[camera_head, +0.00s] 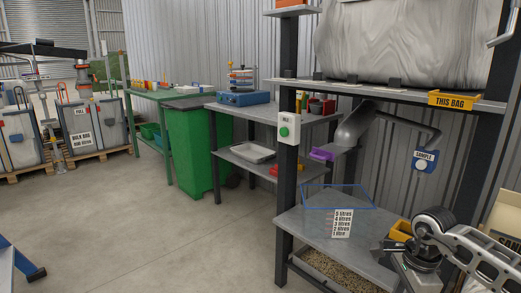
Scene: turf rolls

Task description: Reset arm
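My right arm comes in from the right edge, and its dark gripper (384,249) is above the right end of the lower shelf (325,228). The fingers are small and dark, so I cannot tell whether they are open or shut, and nothing clear shows in them. My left gripper is not in view. A clear container with a blue rim (338,185) and a litre scale (341,222) stands on the lower shelf, left of and apart from the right gripper. A yellow bin (401,231) is close behind the gripper, partly hidden by my arm.
A green bin (194,150) stands further left. The floor (150,230) at left is mostly clear.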

